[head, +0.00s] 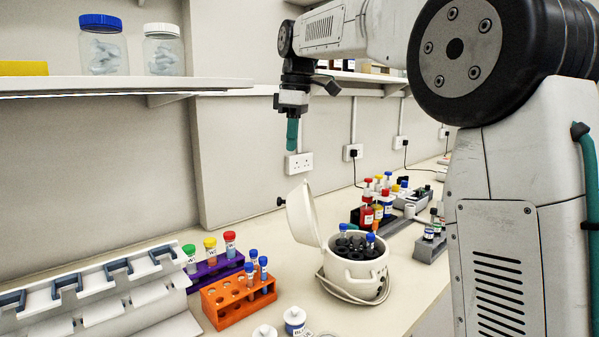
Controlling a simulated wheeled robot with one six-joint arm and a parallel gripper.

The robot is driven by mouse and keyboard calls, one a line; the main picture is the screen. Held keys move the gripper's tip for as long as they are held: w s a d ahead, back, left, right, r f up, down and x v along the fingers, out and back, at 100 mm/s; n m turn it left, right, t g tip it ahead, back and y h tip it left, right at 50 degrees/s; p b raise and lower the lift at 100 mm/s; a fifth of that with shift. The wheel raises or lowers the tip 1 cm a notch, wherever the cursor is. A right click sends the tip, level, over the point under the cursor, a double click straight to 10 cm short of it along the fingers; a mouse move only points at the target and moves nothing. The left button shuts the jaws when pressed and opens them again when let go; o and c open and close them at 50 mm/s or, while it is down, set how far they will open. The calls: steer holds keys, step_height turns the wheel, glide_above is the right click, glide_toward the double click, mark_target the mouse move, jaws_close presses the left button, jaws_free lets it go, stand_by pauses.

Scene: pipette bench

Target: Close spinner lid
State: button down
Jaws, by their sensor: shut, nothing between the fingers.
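The spinner (353,270) is a round white pot on the bench with a black rotor inside. Blue-capped tubes (370,241) stand in the rotor. Its white lid (303,212) is open, tilted up and back on the left side of the pot. My gripper (292,140) is shut and empty, with teal fingers pointing down. It hangs in the air above the lid, apart from it.
An orange rack (225,305) and a purple rack (214,271) with capped tubes stand left of the spinner. A white pipette stand (100,295) is at the lower left. Racks of red and yellow tubes (372,213) stand behind right. A shelf (130,88) juts out upper left.

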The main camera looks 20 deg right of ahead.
steer(key=shift+n, duration=0.7)
steer(key=w+f, duration=0.1)
steer(key=f, duration=0.2)
steer(key=w+d+f, duration=0.1)
steer(key=f, duration=0.2)
steer(key=w+d+f, duration=0.1)
steer(key=f, duration=0.2)
steer(key=shift+w, duration=0.2)
steer(key=shift+s+d+r, duration=0.1)
steer(key=shift+s+d, duration=0.1)
steer(key=shift+d, duration=0.3)
